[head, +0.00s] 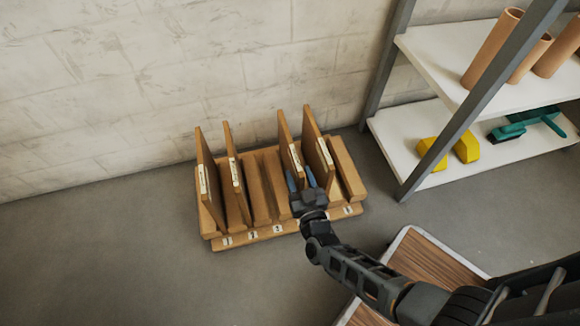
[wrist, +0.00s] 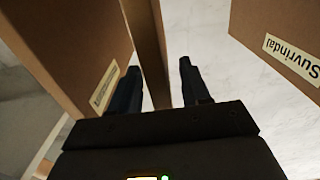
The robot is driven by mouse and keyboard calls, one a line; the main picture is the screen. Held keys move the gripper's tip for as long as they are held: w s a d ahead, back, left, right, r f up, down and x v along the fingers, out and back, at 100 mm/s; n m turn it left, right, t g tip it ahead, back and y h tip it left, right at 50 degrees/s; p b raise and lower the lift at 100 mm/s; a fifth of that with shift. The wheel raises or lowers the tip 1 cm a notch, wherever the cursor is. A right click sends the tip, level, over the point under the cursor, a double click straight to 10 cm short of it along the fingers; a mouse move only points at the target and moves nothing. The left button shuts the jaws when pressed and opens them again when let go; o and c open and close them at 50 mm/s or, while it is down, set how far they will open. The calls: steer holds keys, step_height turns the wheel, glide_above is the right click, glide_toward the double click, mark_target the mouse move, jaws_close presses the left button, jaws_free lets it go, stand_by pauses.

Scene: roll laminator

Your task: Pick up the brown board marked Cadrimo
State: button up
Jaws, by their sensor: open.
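Several brown boards stand upright in a wooden rack (head: 262,233): two on the left (head: 206,170) (head: 231,165), two on the right (head: 285,135) (head: 313,130). Their labels are too small to read in the head view, so I cannot tell which is Cadrimo. My gripper (head: 300,177) is open, low at the two right boards. In the wrist view my gripper (wrist: 158,70) has a narrow brown upright piece (wrist: 147,45) between its fingers. One board (wrist: 75,40) is at left, its label unreadable; another (wrist: 272,20), at right, reads "Suvrinda" with its end unclear.
The rack stands on the grey floor near a pale block wall (head: 130,80). A shelf unit (head: 390,150) with yellow blocks (head: 465,147), teal tools (head: 508,130) and tan tubes (head: 492,48) is at right. A wood-topped surface (head: 430,262) lies at lower right. Floor left of the rack is clear.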

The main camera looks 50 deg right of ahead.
mark_target(288, 155)
steer(key=x, duration=0.2)
steer(key=shift+w+d, duration=0.15)
steer(key=shift+w, duration=0.1)
jaws_close()
stand_by(0.4)
